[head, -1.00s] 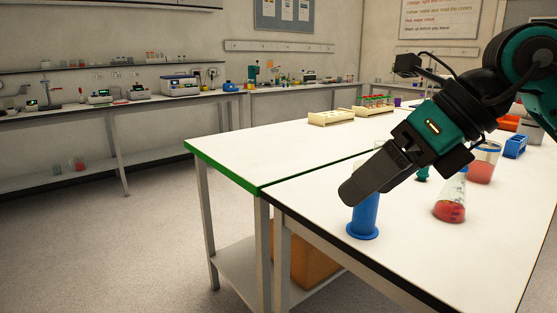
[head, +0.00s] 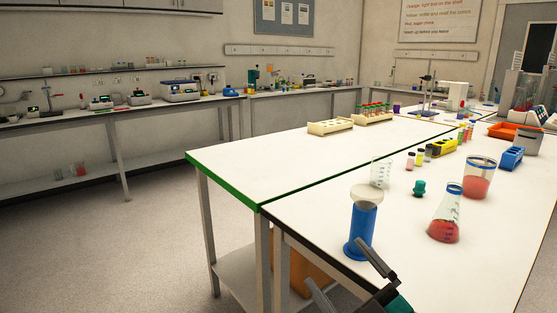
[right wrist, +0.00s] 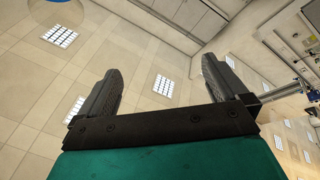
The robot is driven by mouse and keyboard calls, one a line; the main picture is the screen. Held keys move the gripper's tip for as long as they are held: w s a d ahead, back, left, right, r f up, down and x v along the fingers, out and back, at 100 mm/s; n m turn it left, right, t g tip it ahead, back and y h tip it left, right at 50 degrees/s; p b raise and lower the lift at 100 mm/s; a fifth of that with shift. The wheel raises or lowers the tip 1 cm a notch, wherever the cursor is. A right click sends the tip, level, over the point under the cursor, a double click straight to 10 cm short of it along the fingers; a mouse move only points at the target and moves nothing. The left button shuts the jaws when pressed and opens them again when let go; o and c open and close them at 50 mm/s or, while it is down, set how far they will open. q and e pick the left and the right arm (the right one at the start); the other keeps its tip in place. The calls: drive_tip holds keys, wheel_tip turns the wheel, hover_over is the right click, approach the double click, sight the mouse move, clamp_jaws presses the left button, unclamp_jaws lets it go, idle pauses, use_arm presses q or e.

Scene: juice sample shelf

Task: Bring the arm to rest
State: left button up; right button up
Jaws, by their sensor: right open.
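My right gripper (head: 338,264) is low at the bottom edge of the head view, in front of the table's near edge. Its two dark fingers are spread and empty. In the right wrist view the open jaws (right wrist: 159,66) point up at the ceiling with nothing between them. A blue cylinder (head: 362,227) with a wide clear top stands upright on the white table (head: 310,200), just beyond the fingers. It appears apart from them, though depth is hard to judge. My left gripper is not in view.
A flask with red liquid (head: 444,228), a beaker with red liquid (head: 477,184), an empty clear beaker (head: 381,172) and a small teal item (head: 419,187) stand on the table. A blue rack (head: 511,158) is farther right.

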drive_tip(key=s+d+f+m+g+h, duration=0.2)
drive_tip(key=s+f+m+h, duration=0.1)
drive_tip(key=f, duration=0.5)
drive_tip(key=s+d+f+m+g+h+p, duration=0.1)
drive_tip(key=s+d+f+m+g+h, duration=0.2)
drive_tip(key=s+f, duration=0.4)
drive_tip(key=s+d+f+m+g+h+p, duration=0.1)
drive_tip(key=s+f+m+h, duration=0.3)
drive_tip(key=f, duration=0.7)
drive_tip(key=shift+s+d+m+g, duration=0.65)
drive_tip(key=shift+s+m+g, duration=0.15)
drive_tip(key=shift+s+m, duration=0.15)
